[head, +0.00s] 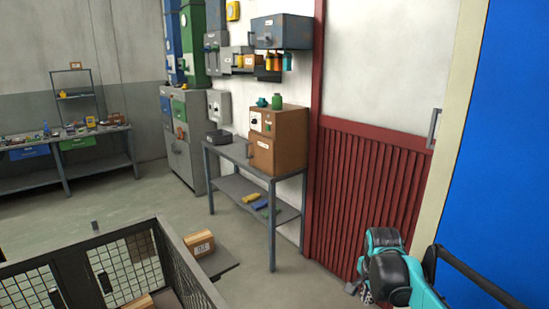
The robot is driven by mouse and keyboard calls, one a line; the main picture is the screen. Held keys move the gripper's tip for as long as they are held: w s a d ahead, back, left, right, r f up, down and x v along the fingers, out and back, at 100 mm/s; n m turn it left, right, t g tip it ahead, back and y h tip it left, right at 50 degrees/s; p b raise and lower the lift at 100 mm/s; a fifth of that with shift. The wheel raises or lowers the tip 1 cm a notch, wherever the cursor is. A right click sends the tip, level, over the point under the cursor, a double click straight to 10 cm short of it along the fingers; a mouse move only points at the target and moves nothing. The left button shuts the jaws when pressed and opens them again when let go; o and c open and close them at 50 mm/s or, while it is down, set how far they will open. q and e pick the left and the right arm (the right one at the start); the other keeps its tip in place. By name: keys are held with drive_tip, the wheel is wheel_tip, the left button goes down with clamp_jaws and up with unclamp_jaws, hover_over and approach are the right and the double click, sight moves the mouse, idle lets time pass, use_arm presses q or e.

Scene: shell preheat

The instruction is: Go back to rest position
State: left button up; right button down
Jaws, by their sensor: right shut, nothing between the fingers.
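My right gripper (364,291) shows at the lower right of the head view, below the red ribbed panel and away from the furniture. It is shut and holds nothing. My teal and black right arm comes in from the bottom right. My left gripper is not in the head view.
A metal table (226,149) stands by the wall with a brown oven-like box (290,125) on it. A mesh-sided cage (195,272) with boxes is at the lower left. A workbench (30,177) stands at the far left. Grey floor (130,200) lies open between them.

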drive_tip(key=s+a+f+n+t, duration=0.1)
drive_tip(key=s+a+n+t, duration=0.1)
drive_tip(key=s+a+n, duration=0.2)
drive_tip(key=s+a+f+n+t+y, duration=0.1)
drive_tip(key=s+a+n, duration=0.3)
drive_tip(key=s+n, duration=0.6)
drive_tip(key=s+t, duration=0.1)
drive_tip(key=s, duration=0.6)
drive_tip(key=shift+s+n, duration=0.15)
drive_tip(key=shift+n, duration=0.15)
